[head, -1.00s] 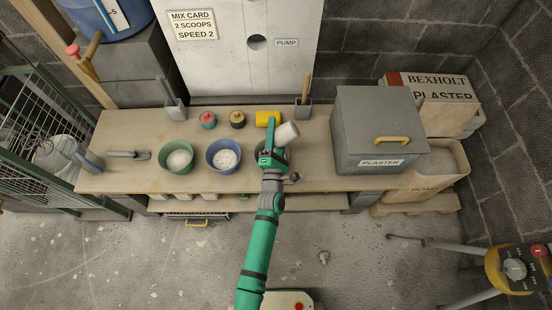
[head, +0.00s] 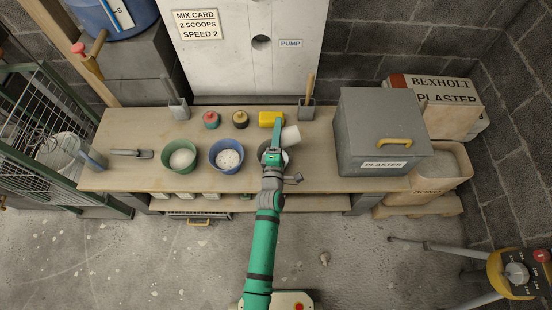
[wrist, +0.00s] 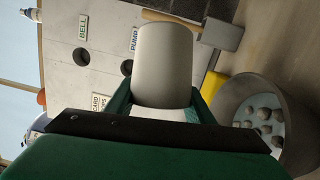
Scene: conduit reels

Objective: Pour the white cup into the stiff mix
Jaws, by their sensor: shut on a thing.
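My gripper (head: 279,134) is shut on the white cup (head: 291,136), above the right-hand bowl on the bench. The cup also fills the middle of the wrist view (wrist: 165,65), between my two fingers. Against the surroundings it looks tipped well over to its side. Its mouth and contents are hidden, and I see no stream. The dark grey bowl (head: 264,158) is partly covered by my gripper. In the wrist view this bowl (wrist: 287,165) holds pale liquid with grey lumps. A blue bowl (head: 226,170) with speckled white mix and a green bowl (head: 181,171) with smoother pale mix stand to the left.
A yellow object (head: 271,119), a black-topped pot (head: 240,120) and a red-topped pot (head: 211,120) stand behind the bowls. A grey holder (head: 306,112) with a handled tool is behind right. The grey plaster bin (head: 380,125) blocks the right side.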

